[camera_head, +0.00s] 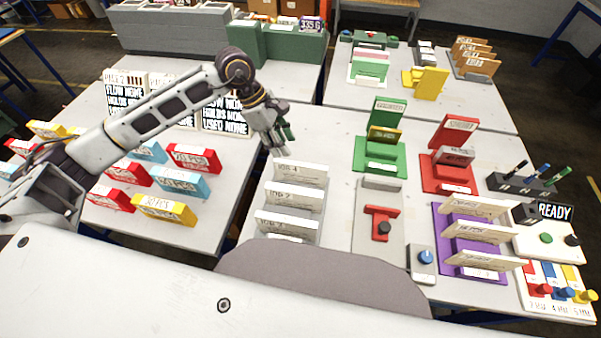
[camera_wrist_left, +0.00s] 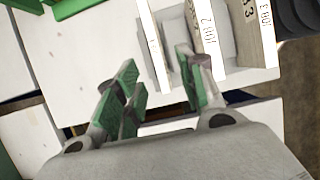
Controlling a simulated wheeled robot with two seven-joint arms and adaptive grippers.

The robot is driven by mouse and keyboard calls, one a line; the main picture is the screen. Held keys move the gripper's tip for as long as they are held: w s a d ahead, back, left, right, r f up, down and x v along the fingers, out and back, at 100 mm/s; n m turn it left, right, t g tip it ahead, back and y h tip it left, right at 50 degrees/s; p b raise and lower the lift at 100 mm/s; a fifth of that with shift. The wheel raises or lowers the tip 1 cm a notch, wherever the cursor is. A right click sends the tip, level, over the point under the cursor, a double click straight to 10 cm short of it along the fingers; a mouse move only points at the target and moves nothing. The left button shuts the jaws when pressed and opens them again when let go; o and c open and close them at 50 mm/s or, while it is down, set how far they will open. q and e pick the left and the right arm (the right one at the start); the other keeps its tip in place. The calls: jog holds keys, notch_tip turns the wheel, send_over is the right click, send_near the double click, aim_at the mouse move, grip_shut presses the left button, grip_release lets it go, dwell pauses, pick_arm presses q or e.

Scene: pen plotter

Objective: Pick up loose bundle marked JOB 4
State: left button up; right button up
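Three white upright bundles stand in a grey rack (camera_head: 262,226) in the head view. The far bundle (camera_head: 300,172) has a label that seems to read JOB 4, though it is small; the middle one (camera_head: 292,196) and the near one (camera_head: 287,224) stand in front of it. In the left wrist view the labels JOB 2 (camera_wrist_left: 206,35) and JOB 3 (camera_wrist_left: 266,35) are legible. My left gripper (camera_head: 281,143) is open just behind the far bundle. In the wrist view its green fingertips (camera_wrist_left: 160,78) appear either side of that bundle's near end (camera_wrist_left: 154,45); contact cannot be told.
A purple rack (camera_head: 439,232) with upright boards stands at right. Green (camera_head: 380,168) and red (camera_head: 448,178) stands are beyond the grey slab with a red part (camera_head: 379,221). Coloured blocks (camera_head: 180,182) fill the left table. Table space beside the grey rack is clear.

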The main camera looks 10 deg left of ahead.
aim_at(297, 163)
pick_arm(q)
jog(key=x, duration=0.6)
jog(key=shift+d+f+p, duration=0.1)
jog(key=shift+f+p, duration=0.1)
jog(key=shift+p, duration=0.1)
jog(key=shift+d+f, duration=0.15)
jog(key=shift+f, duration=0.15)
jog(key=shift+d+f, duration=0.1)
jog(key=shift+f, duration=0.4)
jog(key=shift+w+d+f+p, duration=0.15)
jog(key=shift+d+f+p, duration=0.2)
jog(key=shift+f, duration=0.2)
jog(key=x, duration=0.2)
jog(key=shift+w+d+f, duration=0.15)
jog(key=shift+w+f, duration=0.1)
jog(key=shift+f, duration=0.05)
jog(key=shift+d+f, duration=0.15)
jog(key=shift+f, duration=0.3)
pick_arm(e)
jog(key=a+r, duration=0.1)
jog(key=w+a, duration=0.1)
jog(key=shift+w+a+r, duration=0.15)
jog(key=shift+a+r, duration=0.25)
jog(key=shift+d, duration=0.1)
